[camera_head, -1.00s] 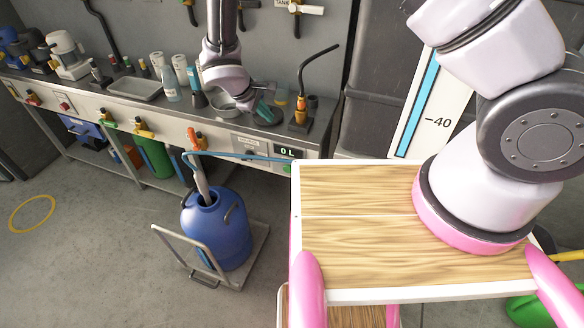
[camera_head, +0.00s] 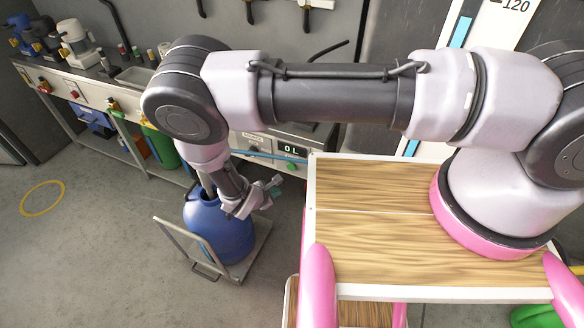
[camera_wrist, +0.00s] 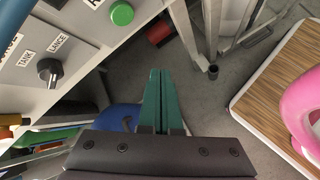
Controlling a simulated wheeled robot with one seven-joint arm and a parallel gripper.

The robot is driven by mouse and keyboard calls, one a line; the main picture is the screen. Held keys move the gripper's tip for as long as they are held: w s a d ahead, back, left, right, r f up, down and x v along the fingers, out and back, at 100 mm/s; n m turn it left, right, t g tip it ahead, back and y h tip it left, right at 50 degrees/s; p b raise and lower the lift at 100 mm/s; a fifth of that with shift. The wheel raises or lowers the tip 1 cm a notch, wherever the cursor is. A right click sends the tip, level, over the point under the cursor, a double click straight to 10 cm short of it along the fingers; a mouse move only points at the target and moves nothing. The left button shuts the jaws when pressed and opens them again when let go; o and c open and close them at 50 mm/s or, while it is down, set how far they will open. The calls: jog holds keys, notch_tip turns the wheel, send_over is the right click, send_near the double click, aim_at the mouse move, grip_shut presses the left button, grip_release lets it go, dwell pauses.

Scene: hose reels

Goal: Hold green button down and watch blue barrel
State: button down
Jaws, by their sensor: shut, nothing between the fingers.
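The green button (camera_head: 291,165) is on the front panel of the bench, below the display reading "0 L". It also shows in the wrist view (camera_wrist: 122,13), at the top left of the fingers. My gripper (camera_head: 274,184) is in front of the panel, below the button and apart from it. Its green fingers (camera_wrist: 160,75) are shut together and empty. The blue barrel (camera_head: 222,232) stands upright on a trolley on the floor; my gripper and wrist cover part of its top. A little of it shows in the wrist view (camera_wrist: 118,116).
A black selector knob (camera_wrist: 48,70) marked TANK and LANCE is on the panel left of the button. A trolley handle (camera_head: 186,246) rises in front of the barrel. My wood-topped base is to the right. Open floor lies left of the trolley.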

aim_at(292, 170)
jog(key=w+d, duration=0.3)
jog(key=w, duration=0.5)
jog(key=shift+w, duration=0.15)
dwell(2.2)
jog(key=shift+w+d, duration=0.1)
jog(key=shift+w, duration=0.3)
jog(key=shift+w+d+r, duration=0.1)
jog(key=shift+w+d, duration=0.1)
jog(key=shift+w, duration=0.35)
dwell(3.9)
